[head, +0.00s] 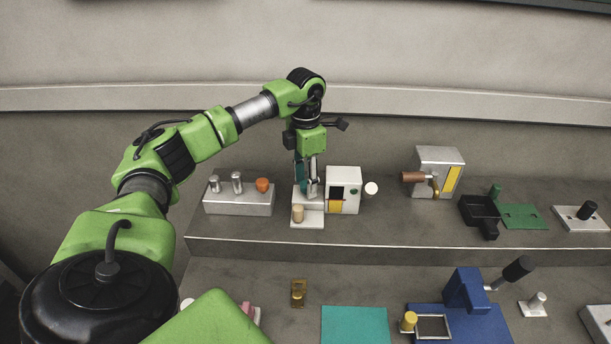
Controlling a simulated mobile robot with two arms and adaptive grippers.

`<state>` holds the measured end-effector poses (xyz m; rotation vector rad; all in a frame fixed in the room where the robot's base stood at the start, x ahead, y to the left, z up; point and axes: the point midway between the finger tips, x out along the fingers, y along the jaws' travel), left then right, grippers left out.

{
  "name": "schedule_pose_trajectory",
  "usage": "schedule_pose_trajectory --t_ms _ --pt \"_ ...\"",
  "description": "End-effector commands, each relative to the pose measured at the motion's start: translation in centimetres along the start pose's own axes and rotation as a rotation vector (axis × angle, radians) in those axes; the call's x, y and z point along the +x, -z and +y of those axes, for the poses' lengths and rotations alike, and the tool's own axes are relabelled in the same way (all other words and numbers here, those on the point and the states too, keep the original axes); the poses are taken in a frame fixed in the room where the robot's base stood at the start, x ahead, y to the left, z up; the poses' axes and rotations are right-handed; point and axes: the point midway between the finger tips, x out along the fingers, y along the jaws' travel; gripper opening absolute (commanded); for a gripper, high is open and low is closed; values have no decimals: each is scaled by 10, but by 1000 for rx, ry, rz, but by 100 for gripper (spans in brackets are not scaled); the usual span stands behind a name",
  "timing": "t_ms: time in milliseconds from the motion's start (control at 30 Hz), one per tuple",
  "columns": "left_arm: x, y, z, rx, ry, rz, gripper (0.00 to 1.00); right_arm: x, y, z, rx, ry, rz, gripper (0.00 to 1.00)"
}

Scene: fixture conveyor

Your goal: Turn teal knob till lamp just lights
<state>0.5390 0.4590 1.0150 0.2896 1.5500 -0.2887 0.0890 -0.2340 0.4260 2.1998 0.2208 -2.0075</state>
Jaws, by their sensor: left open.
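My left gripper (310,187) points down over a small white stepped fixture (307,221) on the raised shelf. Its jaws are open. A teal part (300,172), which looks like the knob, shows at the left side of the fingers and is partly hidden by them. I cannot tell whether the fingers touch it. A beige cylinder (297,213) stands on the front step of the fixture. No glowing lamp can be made out, and I cannot tell which part is the lamp. My right gripper is not in view.
Close right of the gripper stands a white box (345,176) with a white disc (371,188) beside it. A grey block (239,201) with pegs and an orange knob (262,185) is at left. A teal mat (354,325) and blue fixture (465,290) lie on the lower level.

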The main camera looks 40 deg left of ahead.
Motion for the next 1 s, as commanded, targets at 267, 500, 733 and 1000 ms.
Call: schedule_pose_trajectory --t_ms 267,500,733,1000 --pt "-26 -1 0 0 0 -4 42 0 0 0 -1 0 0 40" --pt "-78 -1 0 0 -1 -5 42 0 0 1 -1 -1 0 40" --pt "-112 -1 0 0 0 -1 42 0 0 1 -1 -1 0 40" --pt "-120 0 0 0 0 1 42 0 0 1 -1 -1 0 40"
